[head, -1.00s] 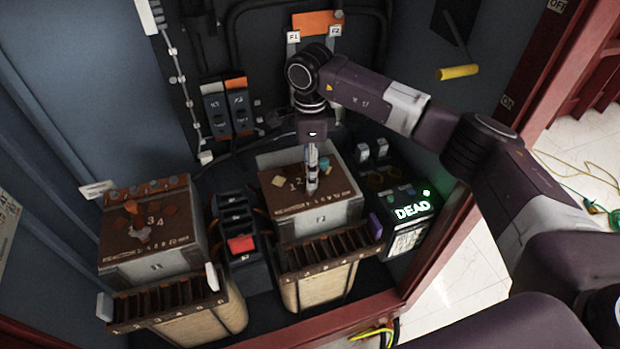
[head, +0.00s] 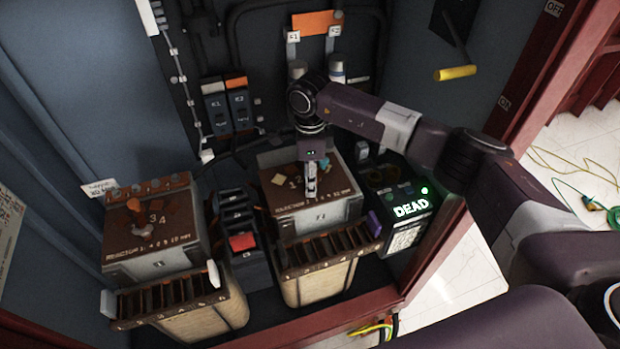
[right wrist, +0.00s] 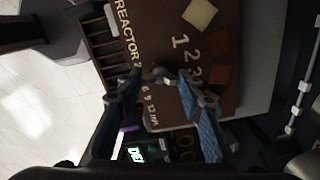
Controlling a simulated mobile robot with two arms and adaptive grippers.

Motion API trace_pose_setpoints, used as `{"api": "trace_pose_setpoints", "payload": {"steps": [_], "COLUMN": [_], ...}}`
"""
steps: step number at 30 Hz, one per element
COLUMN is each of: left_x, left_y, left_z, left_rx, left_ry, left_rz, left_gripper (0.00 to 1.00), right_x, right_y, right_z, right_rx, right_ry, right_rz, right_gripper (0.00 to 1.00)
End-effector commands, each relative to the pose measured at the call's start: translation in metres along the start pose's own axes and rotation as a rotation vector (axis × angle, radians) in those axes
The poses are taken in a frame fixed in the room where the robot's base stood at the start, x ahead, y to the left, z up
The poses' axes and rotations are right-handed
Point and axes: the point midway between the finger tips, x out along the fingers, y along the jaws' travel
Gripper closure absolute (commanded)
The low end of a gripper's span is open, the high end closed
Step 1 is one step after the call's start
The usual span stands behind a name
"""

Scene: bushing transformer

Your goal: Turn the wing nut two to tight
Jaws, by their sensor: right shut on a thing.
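The right-hand reactor unit (head: 341,212) has a brown top with numbers. My right gripper (head: 311,194) points down onto this top in the head view. In the right wrist view my right gripper's fingers (right wrist: 160,86) close around a small pale and reddish part (right wrist: 157,74), which I take to be the wing nut. The fingers hide most of it, so its angle cannot be told. The top beside it reads "REACTOR 2" and "1 2 3" (right wrist: 186,58). My left gripper is not in view.
A black block with a red switch (head: 242,242) stands between the units. A box with a lit "DEAD" display (head: 411,209) stands close on the right. Dark red cabinet frame (head: 437,262) borders the front and right. Fuses (head: 336,68) hang behind my arm.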

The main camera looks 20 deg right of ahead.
Motion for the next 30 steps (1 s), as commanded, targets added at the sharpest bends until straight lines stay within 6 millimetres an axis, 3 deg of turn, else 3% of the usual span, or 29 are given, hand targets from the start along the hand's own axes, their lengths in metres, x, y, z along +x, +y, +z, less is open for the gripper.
{"api": "trace_pose_setpoints", "payload": {"steps": [14, 30], "left_x": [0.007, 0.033], "left_y": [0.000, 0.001], "left_z": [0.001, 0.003], "left_rx": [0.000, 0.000], "left_ry": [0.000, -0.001], "left_rz": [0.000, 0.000], "left_gripper": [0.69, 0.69], "right_x": [0.001, 0.001], "right_y": [-0.001, -0.001], "right_z": [0.000, 0.000], "right_rx": [0.089, 0.554], "right_ry": [-0.001, -0.001], "right_rz": [-0.001, -0.003], "right_gripper": [0.90, 0.90]}}
